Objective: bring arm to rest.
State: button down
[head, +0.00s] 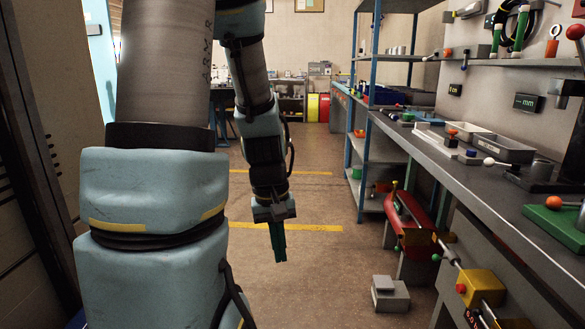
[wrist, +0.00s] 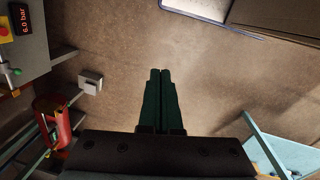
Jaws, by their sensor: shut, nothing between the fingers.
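My gripper (head: 279,256) hangs pointing down over the brown floor in the head view, left of the workbench. Its green fingers are together and empty. In the wrist view my gripper (wrist: 160,72) also shows its two fingers side by side with only floor beyond them. My arm is bent, with its forearm slanting down from the top of the head view.
The long workbench (head: 470,172) with trays runs along the right. A red machine (head: 413,222) and a small grey block (head: 389,294) stand low beside it. A blue shelf rack (head: 377,150) is behind. The floor around my gripper is clear.

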jog(key=s+a+r+m+t+y+p, duration=0.1)
jog(key=a+r+p, duration=0.3)
jog(key=r+p, duration=1.1)
notch_tip(320, 180, up, 3)
jog(key=shift+m+t, duration=0.3)
jog(key=shift+m, duration=0.6)
dwell(2.1)
